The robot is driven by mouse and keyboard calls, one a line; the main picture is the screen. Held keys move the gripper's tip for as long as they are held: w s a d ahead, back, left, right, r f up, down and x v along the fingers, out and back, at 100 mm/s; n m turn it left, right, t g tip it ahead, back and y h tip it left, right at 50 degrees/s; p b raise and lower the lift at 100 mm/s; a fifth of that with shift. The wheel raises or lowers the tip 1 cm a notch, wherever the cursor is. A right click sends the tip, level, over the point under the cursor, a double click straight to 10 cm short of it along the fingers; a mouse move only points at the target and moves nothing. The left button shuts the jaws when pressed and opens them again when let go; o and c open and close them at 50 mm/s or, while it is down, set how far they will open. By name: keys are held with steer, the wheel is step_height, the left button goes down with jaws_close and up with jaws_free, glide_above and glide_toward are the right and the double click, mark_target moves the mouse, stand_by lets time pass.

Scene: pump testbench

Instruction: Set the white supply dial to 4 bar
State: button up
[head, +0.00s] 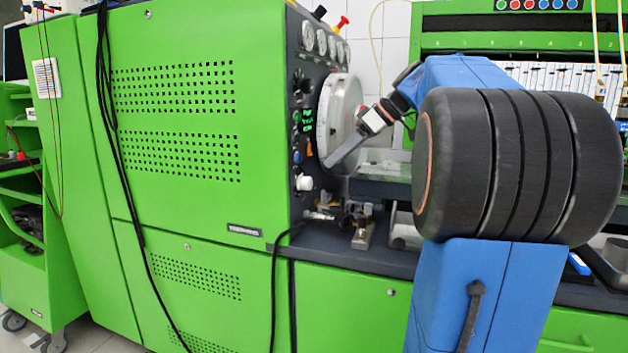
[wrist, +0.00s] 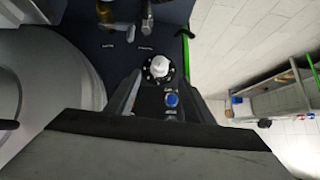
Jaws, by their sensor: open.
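The white supply dial (head: 304,183) sits low on the dark panel at the right edge of the green machine. In the wrist view the white dial (wrist: 160,66) has a dark ring with light marks around it; its setting is too small to read. My gripper (head: 331,161) is open and empty, up and right of the dial in the head view. In the wrist view my gripper (wrist: 163,88) has its fingers to either side of a blue knob (wrist: 171,99), with the white dial just beyond the tips. I see no contact with the dial.
A large grey disc (head: 340,118) stands out from the panel beside my gripper; it fills the left of the wrist view (wrist: 60,85). Round gauges (head: 308,35) line the panel's top. Metal fittings (head: 362,225) lie on the dark bench below.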

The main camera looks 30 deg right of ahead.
mark_target(311, 182)
steer(key=x, duration=1)
steer(key=c, duration=1)
steer(key=shift+d+m+g+y, duration=0.2)
steer(key=shift+m+g+y, duration=0.1)
steer(key=shift+y, duration=0.1)
steer(key=shift+c, duration=0.2)
steer(key=shift+w+d+m+g+y, duration=0.15)
steer(key=shift+m+g+y, duration=0.5)
steer(key=shift+y, duration=0.45)
steer(key=o, duration=1)
steer(key=shift+o, duration=0.2)
